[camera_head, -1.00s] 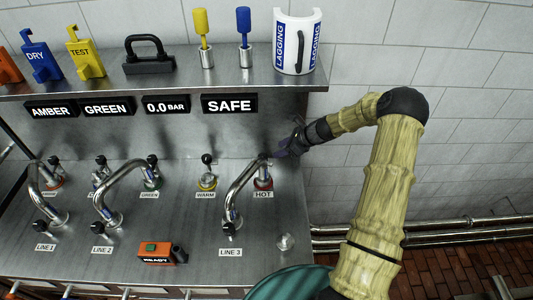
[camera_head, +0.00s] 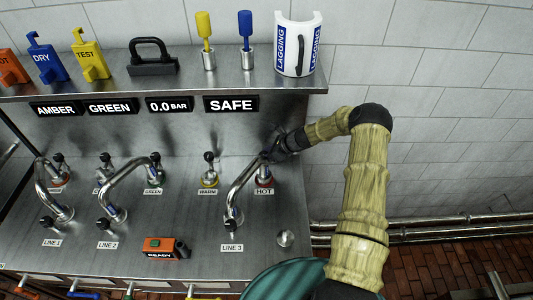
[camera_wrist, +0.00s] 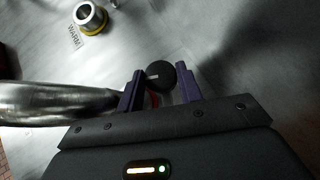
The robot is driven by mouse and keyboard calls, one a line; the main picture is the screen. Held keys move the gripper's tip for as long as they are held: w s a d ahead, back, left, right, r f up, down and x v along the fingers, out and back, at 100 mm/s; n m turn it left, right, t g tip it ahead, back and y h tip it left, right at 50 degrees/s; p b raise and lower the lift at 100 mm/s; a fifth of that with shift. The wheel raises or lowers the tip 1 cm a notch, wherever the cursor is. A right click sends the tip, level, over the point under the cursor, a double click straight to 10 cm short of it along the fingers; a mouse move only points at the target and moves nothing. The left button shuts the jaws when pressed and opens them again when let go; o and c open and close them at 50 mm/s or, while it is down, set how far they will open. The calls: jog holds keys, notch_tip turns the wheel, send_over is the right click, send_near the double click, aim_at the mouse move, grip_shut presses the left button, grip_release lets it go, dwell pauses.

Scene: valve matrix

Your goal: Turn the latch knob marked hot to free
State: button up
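The latch knob at the port marked HOT shows in the wrist view as a round black knob (camera_wrist: 162,75) with a pale mark on it. A bit of red shows below it. My gripper (camera_wrist: 160,88) has its two purple fingers on either side of this knob. The fingers stand apart. In the head view my gripper (camera_head: 278,148) reaches in from the right, above the HOT label (camera_head: 264,191), and partly hides the knob.
A bent metal pipe (camera_head: 240,188) runs from LINE 3 to the HOT port, close left of my gripper. The WARM port (camera_head: 209,172) with its black knob stands further left. A shelf (camera_head: 180,85) with a white LAGGING piece (camera_head: 296,48) overhangs behind.

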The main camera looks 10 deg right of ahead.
jog(key=c, duration=0.4)
jog(key=shift+w+d+n+b, duration=0.1)
jog(key=shift+n+b, duration=0.2)
jog(key=shift+b, duration=0.15)
jog(key=shift+f+g+b, duration=0.15)
jog(key=shift+g+b, duration=0.2)
jog(key=shift+g, duration=0.05)
jog(key=n+g+y+b, duration=0.1)
jog(key=n+b, duration=0.1)
jog(key=b, duration=0.1)
jog(key=shift+w+n+g, duration=0.15)
jog(key=shift+n+g, duration=0.25)
jog(key=shift+r+n+g+b, duration=0.2)
jog(key=shift+n+g+b, duration=0.1)
jog(key=shift+n+b, duration=0.3)
jog(key=o, duration=0.7)
